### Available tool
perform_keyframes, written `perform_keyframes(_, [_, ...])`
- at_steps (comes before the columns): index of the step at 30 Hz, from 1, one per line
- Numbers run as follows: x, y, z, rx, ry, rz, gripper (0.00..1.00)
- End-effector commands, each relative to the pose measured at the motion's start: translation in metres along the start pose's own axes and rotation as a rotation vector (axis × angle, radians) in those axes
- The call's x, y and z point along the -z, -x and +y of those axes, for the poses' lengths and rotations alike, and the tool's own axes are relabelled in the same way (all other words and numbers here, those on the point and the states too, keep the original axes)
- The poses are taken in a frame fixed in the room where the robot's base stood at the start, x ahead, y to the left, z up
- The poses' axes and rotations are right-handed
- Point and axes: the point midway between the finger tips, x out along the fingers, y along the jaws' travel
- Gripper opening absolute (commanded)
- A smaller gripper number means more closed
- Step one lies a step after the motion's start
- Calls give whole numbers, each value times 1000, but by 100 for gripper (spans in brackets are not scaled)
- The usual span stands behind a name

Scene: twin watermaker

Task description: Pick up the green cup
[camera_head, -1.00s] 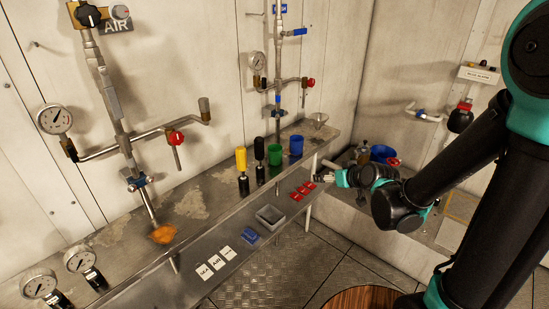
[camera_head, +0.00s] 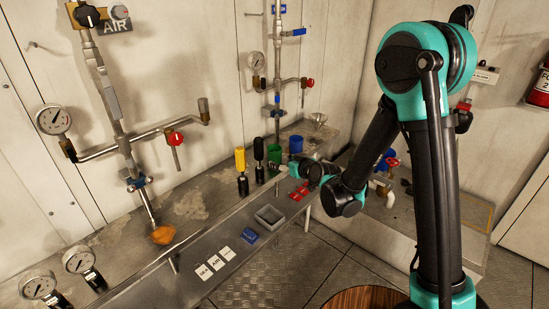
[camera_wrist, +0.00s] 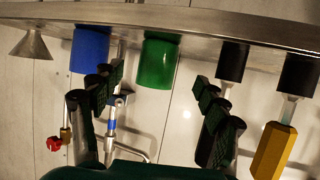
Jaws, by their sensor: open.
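The green cup (camera_head: 275,153) stands on the steel shelf, between the black-handled tool and the blue cup. In the wrist view the picture is upside down, and the green cup (camera_wrist: 158,62) shows ahead, between the two fingers. My gripper (camera_wrist: 157,88) is open and empty, with a finger to either side of the cup's line and a gap to the cup. In the head view my gripper (camera_head: 284,169) is close in front of the cup, small and partly hidden by its own wrist.
The blue cup (camera_head: 296,144) stands close to the green one, with a funnel (camera_wrist: 32,42) beyond it. Black (camera_head: 259,152) and yellow (camera_head: 241,160) handled tools stand on the other side. Red tags (camera_head: 299,191) and a grey tray (camera_head: 269,217) lie on the lower ledge.

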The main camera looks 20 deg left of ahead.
Motion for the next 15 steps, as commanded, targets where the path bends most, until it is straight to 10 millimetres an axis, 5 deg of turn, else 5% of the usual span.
perform_keyframes(15, [2, -46, 1, 0, 0, 0, 74])
